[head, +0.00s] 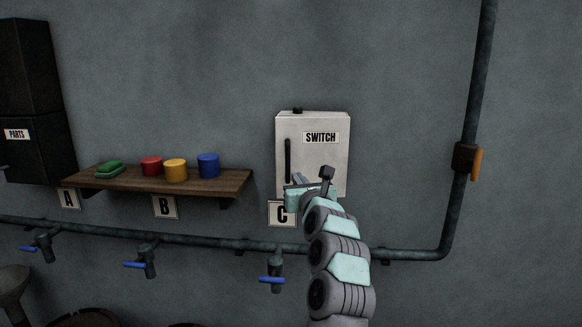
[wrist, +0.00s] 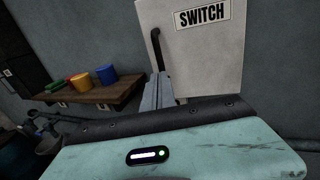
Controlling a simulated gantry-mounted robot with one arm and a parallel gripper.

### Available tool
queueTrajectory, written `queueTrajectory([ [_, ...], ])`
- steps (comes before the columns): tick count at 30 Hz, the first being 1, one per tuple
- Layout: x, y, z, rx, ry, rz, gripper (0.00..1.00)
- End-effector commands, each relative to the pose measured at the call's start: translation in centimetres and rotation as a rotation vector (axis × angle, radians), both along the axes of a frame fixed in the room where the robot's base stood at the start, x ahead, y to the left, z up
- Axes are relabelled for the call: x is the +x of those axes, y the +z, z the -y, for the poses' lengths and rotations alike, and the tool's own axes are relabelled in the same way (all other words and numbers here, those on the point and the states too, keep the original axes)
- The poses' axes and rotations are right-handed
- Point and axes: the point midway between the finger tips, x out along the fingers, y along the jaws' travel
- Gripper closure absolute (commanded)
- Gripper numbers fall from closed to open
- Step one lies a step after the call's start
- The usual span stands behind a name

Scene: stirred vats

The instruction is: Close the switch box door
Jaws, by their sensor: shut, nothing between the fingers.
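The white switch box (head: 335,165) is mounted on the wall, with a "SWITCH" label and a dark vertical handle (head: 288,160) on the left of its front. Its door looks flush with the box in the head view, with no gap that I can make out. My gripper (head: 299,184) is shut and empty in front of the lower part of the box. In the wrist view the gripper's fingers (wrist: 157,92) stand just below the door handle (wrist: 156,50), in front of the door (wrist: 205,60). I cannot tell whether they touch it. My arm hides the box's lower edge.
A wooden shelf (head: 215,182) to the left holds a green sponge-like item (head: 110,169) and red, yellow and blue cups. A pipe (head: 210,241) with blue-handled valves runs below. An orange-handled valve (head: 476,164) is at right. Wall space right of the box is clear.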

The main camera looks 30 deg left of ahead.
Motion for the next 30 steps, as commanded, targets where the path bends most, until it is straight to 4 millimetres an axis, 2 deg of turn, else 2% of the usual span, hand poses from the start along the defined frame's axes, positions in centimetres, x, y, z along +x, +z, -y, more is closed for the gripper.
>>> queueTrajectory([
  [15,3.6,0.0,-3.8,-0.002,0.001,-0.003,1.0],
  [24,4.8,0.1,-5.6,-0.006,0.007,0.0,1.0],
  [30,5.5,0.1,-6.0,-0.004,0.006,0.002,1.0],
])
